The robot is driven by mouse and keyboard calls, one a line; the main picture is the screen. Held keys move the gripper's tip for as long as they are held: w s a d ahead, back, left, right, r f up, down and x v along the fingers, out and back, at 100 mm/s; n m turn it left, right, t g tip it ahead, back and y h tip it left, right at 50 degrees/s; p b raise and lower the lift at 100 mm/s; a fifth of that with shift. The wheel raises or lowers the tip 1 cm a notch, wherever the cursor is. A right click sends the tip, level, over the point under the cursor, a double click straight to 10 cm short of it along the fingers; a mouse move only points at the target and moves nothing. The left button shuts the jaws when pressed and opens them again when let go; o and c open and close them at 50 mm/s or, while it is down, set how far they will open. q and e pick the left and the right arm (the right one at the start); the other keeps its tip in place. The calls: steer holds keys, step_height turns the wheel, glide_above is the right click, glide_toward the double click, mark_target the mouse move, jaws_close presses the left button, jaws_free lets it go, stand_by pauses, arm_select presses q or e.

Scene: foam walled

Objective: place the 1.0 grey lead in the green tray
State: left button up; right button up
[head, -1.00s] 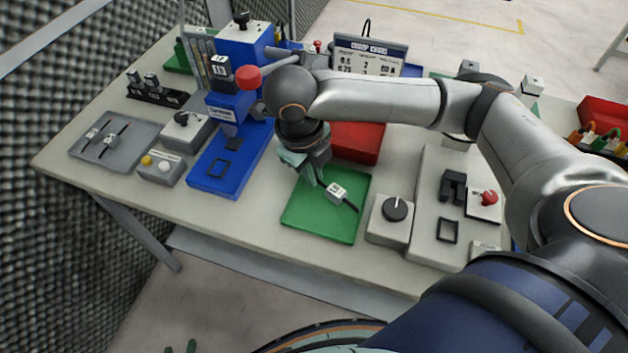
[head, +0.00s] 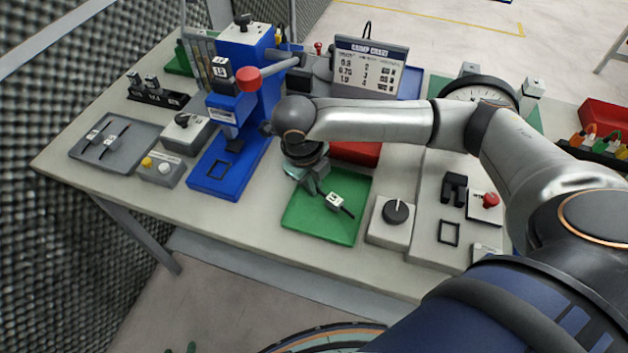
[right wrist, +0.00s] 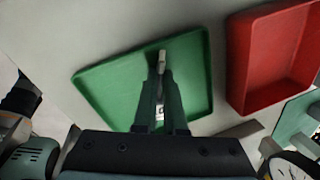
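The green tray (head: 298,222) lies near the table's front edge; it also shows in the right wrist view (right wrist: 110,92). My right gripper (head: 322,190) points down over it, shut on the grey lead (head: 335,201), which has a white label and a dark end pointing lower right. The lead is low over the tray floor; I cannot tell whether it touches. In the right wrist view my fingers (right wrist: 161,78) close together inside the tray outline, hiding much of the lead. Two dark green tips of my left gripper (head: 180,347) show apart at the bottom edge, with floor between them.
A red tray (head: 355,152) sits behind the green one. A grey dial box (head: 390,222) stands close on its right, a blue press (head: 230,160) on its left. A grey tray (head: 85,152) with two leads lies far left. A chart sign (head: 370,66) stands behind.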

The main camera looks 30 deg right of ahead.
steer(key=o, duration=0.4)
step_height(320, 180, up, 8)
steer(key=a, duration=0.1)
steer(key=shift+s+a+f, duration=0.15)
steer(key=shift+s+a, duration=0.1)
stand_by(0.6)
